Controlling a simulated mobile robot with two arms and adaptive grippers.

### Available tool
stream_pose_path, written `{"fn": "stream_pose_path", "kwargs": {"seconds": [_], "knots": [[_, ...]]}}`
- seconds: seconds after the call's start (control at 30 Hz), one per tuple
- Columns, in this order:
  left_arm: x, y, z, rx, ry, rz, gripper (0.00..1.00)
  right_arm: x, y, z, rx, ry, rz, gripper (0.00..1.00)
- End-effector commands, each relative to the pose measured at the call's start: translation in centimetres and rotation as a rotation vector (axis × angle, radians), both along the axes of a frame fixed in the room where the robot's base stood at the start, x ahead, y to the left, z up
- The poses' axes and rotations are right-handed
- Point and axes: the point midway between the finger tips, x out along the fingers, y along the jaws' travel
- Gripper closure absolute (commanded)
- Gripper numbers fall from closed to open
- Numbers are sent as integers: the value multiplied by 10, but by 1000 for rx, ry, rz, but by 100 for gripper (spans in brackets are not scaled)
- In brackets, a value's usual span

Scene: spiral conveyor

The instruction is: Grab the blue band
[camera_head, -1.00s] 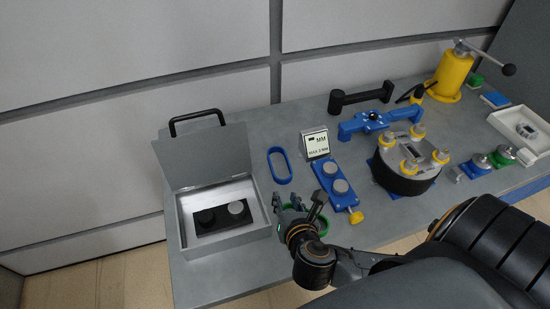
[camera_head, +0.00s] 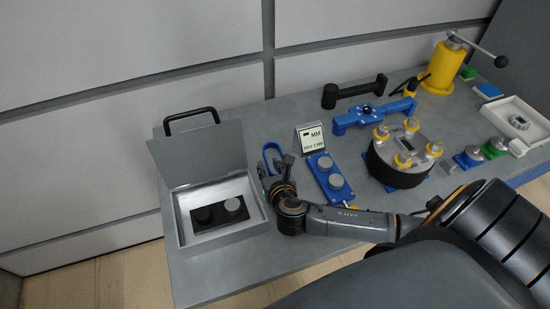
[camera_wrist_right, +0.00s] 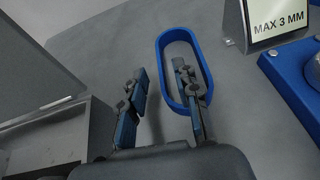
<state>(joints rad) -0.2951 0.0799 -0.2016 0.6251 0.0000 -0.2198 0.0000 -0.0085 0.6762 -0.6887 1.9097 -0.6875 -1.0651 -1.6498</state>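The blue band (camera_head: 265,150) is an oblong blue ring lying on the grey table, right of the metal box. It also shows in the right wrist view (camera_wrist_right: 203,62), with its open middle facing up. My right gripper (camera_head: 278,166) is at the band's near end and covers part of it. My left gripper is not in view.
The open metal box (camera_head: 222,235) stands to the left with its lid up. A sign (camera_head: 310,138) and a blue plate with grey knobs (camera_head: 325,170) stand close on the right. A round fixture (camera_head: 400,165) and a yellow press (camera_head: 443,68) are farther right.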

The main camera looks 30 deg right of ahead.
Motion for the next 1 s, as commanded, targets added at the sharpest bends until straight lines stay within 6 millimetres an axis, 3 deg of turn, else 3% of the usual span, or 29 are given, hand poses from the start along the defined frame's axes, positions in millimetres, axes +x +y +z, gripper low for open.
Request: {"fn": "stream_pose_path", "kwargs": {"seconds": [0.2,0.43,0.6,1.0], "knots": [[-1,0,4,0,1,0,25,20,-7,-8,0,1,0,69],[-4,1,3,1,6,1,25,21,-7,-9,2,1,1,69],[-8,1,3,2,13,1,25,21,-7,-9,1,1,1,100],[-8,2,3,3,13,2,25,21,-7,-8,1,1,1,100]]}}
